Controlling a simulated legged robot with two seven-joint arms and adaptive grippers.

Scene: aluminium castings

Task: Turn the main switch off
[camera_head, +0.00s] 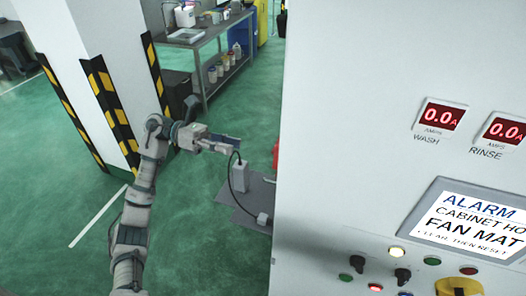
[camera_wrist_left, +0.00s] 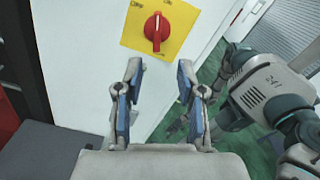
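The main switch, a red rotary knob (camera_wrist_left: 156,32) on a yellow plate (camera_wrist_left: 130,36), is on a white cabinet side at the top of the left wrist view. Its grip bar stands about upright in that picture; the plate's lettering is too small to read. My left gripper (camera_wrist_left: 161,78) is open and empty, its two fingers apart, below the knob in that view and not touching it. In the head view my left gripper (camera_head: 226,143) is left of the white cabinet (camera_head: 340,110), and the knob's plate is hidden there.
The cabinet front carries two red displays (camera_head: 442,116), an alarm screen (camera_head: 470,225), lamps and black knobs (camera_head: 402,276), and a yellow-backed dark knob (camera_head: 459,287). A striped pillar (camera_head: 108,60) and a bench (camera_head: 210,40) stand behind. Green floor (camera_head: 200,230) is open around my left arm.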

